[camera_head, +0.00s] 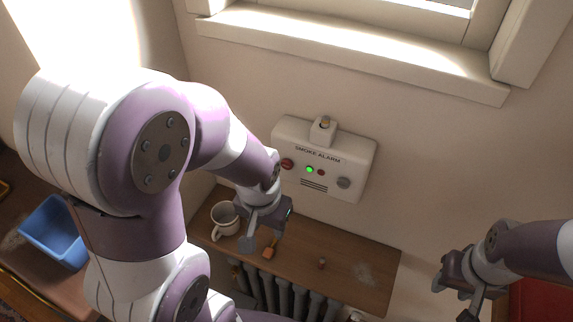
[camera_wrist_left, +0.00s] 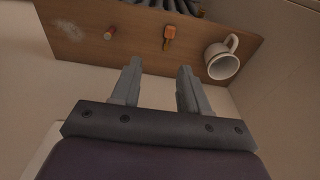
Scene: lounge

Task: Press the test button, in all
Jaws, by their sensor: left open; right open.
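The smoke alarm (camera_head: 325,160) is a white box on the wall under the window. Its face has a red button (camera_head: 287,164) at the left, a lit green light (camera_head: 309,169), a small red light (camera_head: 321,173), a slotted grille and a grey round knob or button (camera_head: 344,183). Which one is the test button I cannot tell. My left gripper (camera_head: 262,243) is open and empty, below and left of the alarm, over the shelf; its two fingers (camera_wrist_left: 158,85) show apart in the left wrist view. My right gripper (camera_head: 455,300) is open at the lower right, away from the alarm.
A wooden shelf (camera_head: 340,272) above a dark radiator (camera_head: 285,295) holds a white mug (camera_head: 224,219), an orange-handled key-like object (camera_wrist_left: 169,33) and a small orange-ended cylinder (camera_wrist_left: 109,34). A blue bin (camera_head: 55,234) stands at the left. The window sill (camera_head: 350,58) juts out above the alarm.

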